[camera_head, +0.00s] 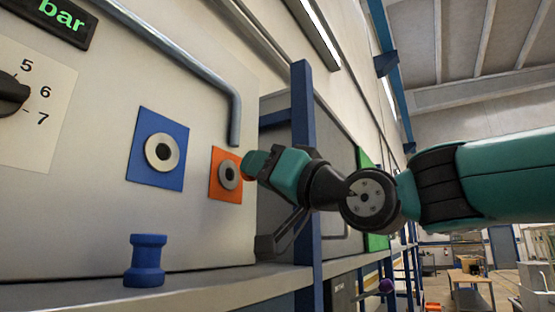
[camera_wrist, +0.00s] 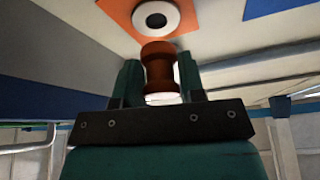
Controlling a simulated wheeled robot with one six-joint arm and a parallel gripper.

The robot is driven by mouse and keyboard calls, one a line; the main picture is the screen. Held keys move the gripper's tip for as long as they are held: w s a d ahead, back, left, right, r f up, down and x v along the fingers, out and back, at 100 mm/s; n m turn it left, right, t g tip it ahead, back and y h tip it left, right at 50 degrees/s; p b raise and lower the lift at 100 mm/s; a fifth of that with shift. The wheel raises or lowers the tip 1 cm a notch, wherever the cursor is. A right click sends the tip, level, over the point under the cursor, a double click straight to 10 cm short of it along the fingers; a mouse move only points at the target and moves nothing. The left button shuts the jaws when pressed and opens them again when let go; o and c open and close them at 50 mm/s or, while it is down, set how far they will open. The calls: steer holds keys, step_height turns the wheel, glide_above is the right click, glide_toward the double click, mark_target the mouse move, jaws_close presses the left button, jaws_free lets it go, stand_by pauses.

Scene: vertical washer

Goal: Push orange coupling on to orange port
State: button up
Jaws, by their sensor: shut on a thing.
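The orange port (camera_head: 227,175) is an orange square plate with a grey ring and dark hole, on the pale panel. In the wrist view the port (camera_wrist: 155,16) is at the top. The orange coupling (camera_wrist: 158,68) is a spool shape standing between my gripper's fingers (camera_wrist: 160,80), which are shut on it.
A blue port (camera_head: 161,150) is on the panel left of the orange one. A blue coupling (camera_head: 146,261) stands on the shelf (camera_head: 200,292) below. A grey pipe (camera_head: 233,110) runs down above the orange port. A blue post (camera_head: 303,160) stands behind my gripper.

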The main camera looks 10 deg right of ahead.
steer(key=shift+w+a+p, duration=0.5)
steer(key=shift+w+a, duration=0.2)
steer(key=shift+a, duration=0.2)
steer(key=shift+f+b, duration=0.15)
steer(key=shift+b, duration=0.9)
stand_by(1.4)
steer(key=shift+w+a, duration=0.3)
steer(key=shift+a, duration=0.15)
stand_by(0.5)
steer(key=o, duration=0.9)
steer(key=shift+o, duration=0.2)
steer(key=b+v, duration=1.7)
steer(key=b, duration=0.3)
steer(key=shift+s+d+b, duration=0.15)
steer(key=shift+d+b, duration=0.05)
steer(key=shift+b, duration=0.1)
